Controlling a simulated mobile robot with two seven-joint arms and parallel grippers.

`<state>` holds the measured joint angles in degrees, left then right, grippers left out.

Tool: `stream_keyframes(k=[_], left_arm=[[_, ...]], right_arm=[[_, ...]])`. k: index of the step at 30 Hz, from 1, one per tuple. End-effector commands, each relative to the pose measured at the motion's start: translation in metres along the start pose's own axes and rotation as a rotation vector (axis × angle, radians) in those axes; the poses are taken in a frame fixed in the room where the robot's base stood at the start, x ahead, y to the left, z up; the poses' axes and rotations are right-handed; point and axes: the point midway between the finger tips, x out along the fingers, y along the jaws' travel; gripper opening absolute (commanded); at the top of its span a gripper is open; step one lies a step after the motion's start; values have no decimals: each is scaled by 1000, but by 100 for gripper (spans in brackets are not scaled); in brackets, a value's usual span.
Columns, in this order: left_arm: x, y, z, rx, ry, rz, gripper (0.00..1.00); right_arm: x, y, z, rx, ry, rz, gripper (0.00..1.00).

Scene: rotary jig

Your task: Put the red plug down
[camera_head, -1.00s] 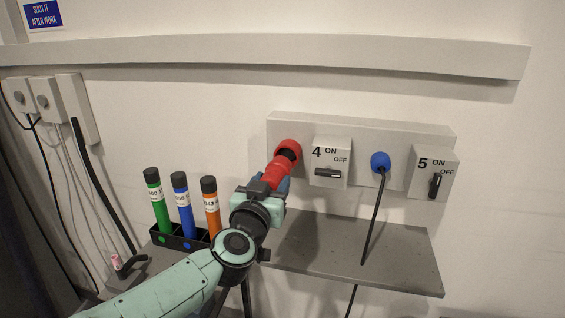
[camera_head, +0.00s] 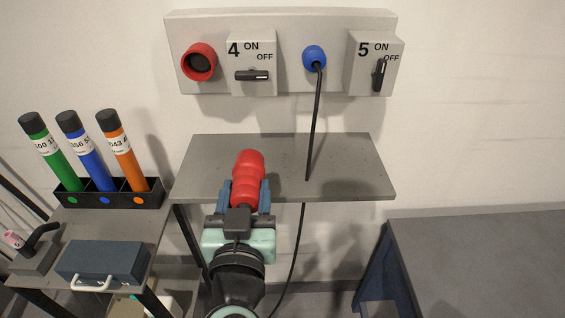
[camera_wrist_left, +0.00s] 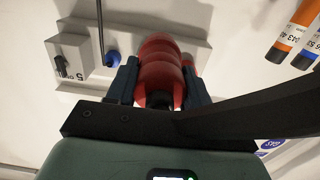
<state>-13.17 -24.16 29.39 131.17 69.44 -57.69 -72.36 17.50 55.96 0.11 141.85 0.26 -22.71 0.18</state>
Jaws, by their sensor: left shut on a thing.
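The red plug (camera_head: 248,178) is held between the blue fingers of my left gripper (camera_head: 246,192), over the left part of the grey shelf (camera_head: 345,165) in the head view. I cannot tell whether it touches the shelf. In the left wrist view the red plug (camera_wrist_left: 160,72) sits between both fingers of my left gripper (camera_wrist_left: 158,85). The red socket (camera_head: 198,62) on the wall panel is empty, with its dark opening showing. My right gripper is not in view.
The panel (camera_head: 285,80) carries switch 4 (camera_head: 251,65), a blue plug (camera_head: 314,58) with a hanging black cable, and switch 5 (camera_head: 376,65). A rack (camera_head: 110,193) of green, blue and orange tubes stands left. The shelf's right part is clear except for the cable.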

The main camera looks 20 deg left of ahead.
Motion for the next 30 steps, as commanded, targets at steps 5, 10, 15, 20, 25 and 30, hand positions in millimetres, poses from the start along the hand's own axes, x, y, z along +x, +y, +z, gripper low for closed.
stream_keyframes(k=[5,10,15,20,25,30], left_arm=[[-15,1,16,-3,1,-16,9],[24,0,17,-4,-1,-19,9],[71,-1,16,-3,0,-20,9],[114,-2,16,-3,0,-20,9],[155,-2,16,-3,1,-19,9],[174,-2,26,0,1,-17,9]], right_arm=[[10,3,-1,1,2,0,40],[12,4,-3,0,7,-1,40],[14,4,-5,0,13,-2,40],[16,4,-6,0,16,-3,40],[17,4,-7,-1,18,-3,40],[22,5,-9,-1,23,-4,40]])
